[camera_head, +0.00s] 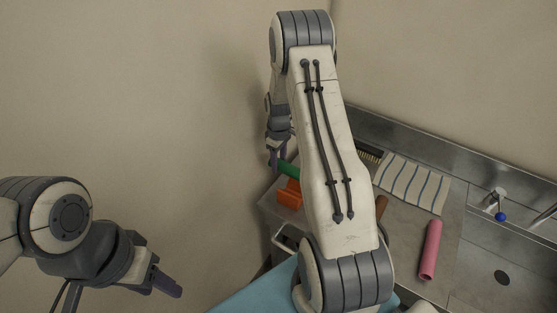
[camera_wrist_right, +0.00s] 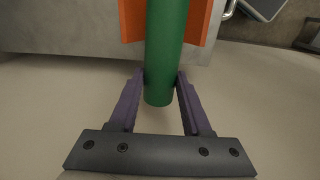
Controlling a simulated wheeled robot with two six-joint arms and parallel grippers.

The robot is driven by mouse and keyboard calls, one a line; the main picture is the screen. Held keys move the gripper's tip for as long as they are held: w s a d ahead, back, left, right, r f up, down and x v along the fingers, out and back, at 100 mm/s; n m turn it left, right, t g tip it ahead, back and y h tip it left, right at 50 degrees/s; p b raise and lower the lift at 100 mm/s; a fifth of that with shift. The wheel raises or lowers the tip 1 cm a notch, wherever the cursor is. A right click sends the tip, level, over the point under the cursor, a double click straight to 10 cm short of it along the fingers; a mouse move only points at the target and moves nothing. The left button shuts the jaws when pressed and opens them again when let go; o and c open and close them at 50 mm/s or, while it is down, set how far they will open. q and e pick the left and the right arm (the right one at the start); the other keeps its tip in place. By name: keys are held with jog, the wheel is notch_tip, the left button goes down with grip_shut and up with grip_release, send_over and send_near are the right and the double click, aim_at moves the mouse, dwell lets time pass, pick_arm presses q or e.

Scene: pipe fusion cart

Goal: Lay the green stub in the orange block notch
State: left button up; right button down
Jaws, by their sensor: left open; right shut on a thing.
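The green stub (camera_head: 288,169) is a short green cylinder, partly hidden by my right arm in the head view. My right gripper (camera_head: 277,160) is shut on one end of it. In the right wrist view the purple fingers (camera_wrist_right: 161,88) grip both sides of the stub (camera_wrist_right: 166,50). The orange block (camera_head: 289,194) sits at the cart's left end. In the wrist view orange (camera_wrist_right: 198,22) shows on both sides of the stub, which lines up with the block's middle. I cannot tell whether it touches the notch. My left gripper (camera_head: 168,284) is open and empty, away from the cart.
A metal cart top (camera_head: 400,236) carries a striped cloth (camera_head: 413,183), a pink cylinder (camera_head: 430,250), a brown cylinder (camera_head: 381,205) and a brush (camera_head: 370,155). A sink with a blue-tipped tap (camera_head: 500,215) is at right. My right arm covers the cart's middle.

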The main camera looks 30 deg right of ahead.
jog(key=shift+f+b, duration=2.2)
jog(key=shift+f, duration=1.15)
jog(key=shift+f+b, duration=0.3)
jog(key=shift+f, duration=0.15)
jog(key=shift+c, duration=1.4)
grip_release()
notch_tip(320, 180, up, 11)
jog(key=shift+f+b, duration=0.2)
jog(key=shift+b, duration=1)
